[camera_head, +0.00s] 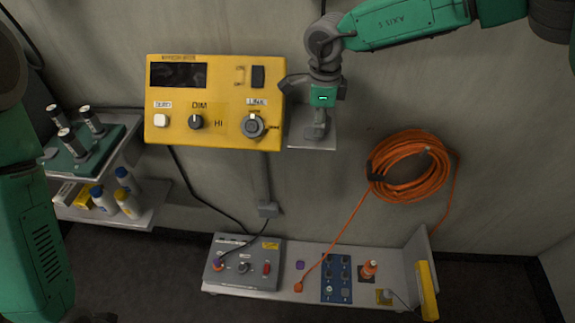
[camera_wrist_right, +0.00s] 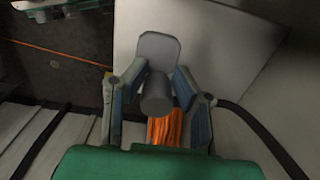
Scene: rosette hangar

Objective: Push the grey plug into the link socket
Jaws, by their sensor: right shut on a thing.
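The grey plug (camera_head: 319,124) is at the pale bracket right of the yellow panel (camera_head: 222,132). My right gripper (camera_head: 319,108) points down and is shut on it. In the right wrist view, the plug's grey cylinder (camera_wrist_right: 157,96) sits between the two fingers, with a rounded grey part behind. The link socket (camera_head: 253,125) is a round grey fitting under a small label at the panel's lower right. The plug is apart from it, to its right. I cannot tell whether the plug touches the bracket. My left arm shows at the left edge, its gripper out of view.
The pale bracket (camera_head: 310,143) juts out beside the panel. An orange cable coil (camera_head: 412,168) hangs on the wall at right. A low bench (camera_head: 310,252) below carries a grey box (camera_head: 243,280) and small parts. A shelf (camera_head: 145,215) with bottles stands at left.

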